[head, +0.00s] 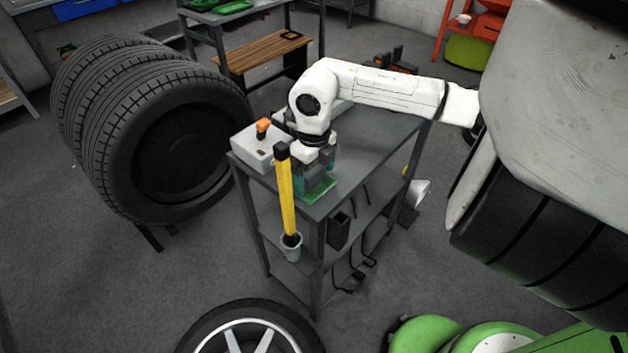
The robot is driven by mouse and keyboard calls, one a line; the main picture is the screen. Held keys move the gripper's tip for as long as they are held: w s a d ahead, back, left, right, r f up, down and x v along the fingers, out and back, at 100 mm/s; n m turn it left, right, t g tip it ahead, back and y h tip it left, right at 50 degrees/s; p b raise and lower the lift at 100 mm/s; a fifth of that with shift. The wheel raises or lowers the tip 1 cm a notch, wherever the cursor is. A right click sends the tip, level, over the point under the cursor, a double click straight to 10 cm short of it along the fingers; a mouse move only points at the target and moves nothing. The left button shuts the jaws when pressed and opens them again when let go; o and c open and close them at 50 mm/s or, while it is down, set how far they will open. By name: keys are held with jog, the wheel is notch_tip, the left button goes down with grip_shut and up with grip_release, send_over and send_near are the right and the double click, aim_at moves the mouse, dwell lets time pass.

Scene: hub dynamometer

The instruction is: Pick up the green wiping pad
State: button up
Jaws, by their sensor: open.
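The green wiping pad (321,193) lies flat at the near corner of the grey cart's top (368,150). My white arm reaches in from the right and bends down over this corner. My gripper (314,182) points down at the pad, its grey and teal fingers open and just over it. The fingers cover the pad's far part. I cannot tell whether the fingertips touch the pad or stand slightly above it.
A light grey box (262,149) with an orange knob stands left of my gripper. A yellow-handled tool (286,195) rises upright in a cup (291,248) at the cart's near side. Large tyres (150,130) stand left, and a wheel (250,335) lies in front. The cart top's right side is clear.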

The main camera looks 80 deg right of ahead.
jog(key=shift+c, duration=0.4)
jog(key=c, duration=0.9)
jog(key=shift+r, duration=0.15)
jog(key=shift+r, duration=0.6)
jog(key=s+r+b, duration=0.3)
jog(key=s+r, duration=0.8)
jog(key=s, duration=0.3)
jog(key=shift+r, duration=0.3)
jog(key=shift+a, duration=0.1)
